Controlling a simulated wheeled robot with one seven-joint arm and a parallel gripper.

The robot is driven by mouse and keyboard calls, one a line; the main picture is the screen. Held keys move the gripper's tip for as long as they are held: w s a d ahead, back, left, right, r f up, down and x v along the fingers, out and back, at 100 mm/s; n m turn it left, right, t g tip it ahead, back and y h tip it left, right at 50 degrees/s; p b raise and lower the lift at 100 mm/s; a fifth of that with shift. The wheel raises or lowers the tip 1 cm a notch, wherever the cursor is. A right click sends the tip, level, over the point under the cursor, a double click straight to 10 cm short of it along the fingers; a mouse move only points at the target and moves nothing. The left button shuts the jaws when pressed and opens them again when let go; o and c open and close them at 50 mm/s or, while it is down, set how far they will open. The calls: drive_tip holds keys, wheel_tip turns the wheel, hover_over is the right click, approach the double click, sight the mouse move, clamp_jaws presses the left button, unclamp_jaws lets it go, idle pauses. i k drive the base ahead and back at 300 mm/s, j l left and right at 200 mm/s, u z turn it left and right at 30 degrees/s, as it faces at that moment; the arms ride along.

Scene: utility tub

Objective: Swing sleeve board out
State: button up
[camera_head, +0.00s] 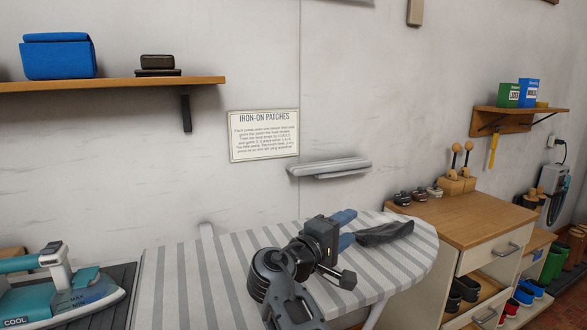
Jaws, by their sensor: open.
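A pale grey, narrow padded board, which looks like the sleeve board (322,166), juts from the wall just right of the posted sign. It lies level above the back edge of the striped ironing board. Its mount or hinge is too small to make out. My gripper (351,228) is below and in front of it, low over the ironing board, clear of the sleeve board.
The striped ironing board (200,285) fills the lower middle. A teal iron (70,295) rests on a dark pad at left. A wooden-topped cabinet (470,217) with small knobbed items stands at right. A shelf (115,84) hangs upper left. The wall space around the sleeve board is clear.

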sight(311, 168)
drive_tip(key=i+j, duration=0.2)
drive_tip(key=i, duration=0.2)
drive_tip(key=i+j, duration=0.2)
drive_tip(key=i, duration=0.2)
drive_tip(key=i+j, duration=0.2)
drive_tip(key=i, duration=0.2)
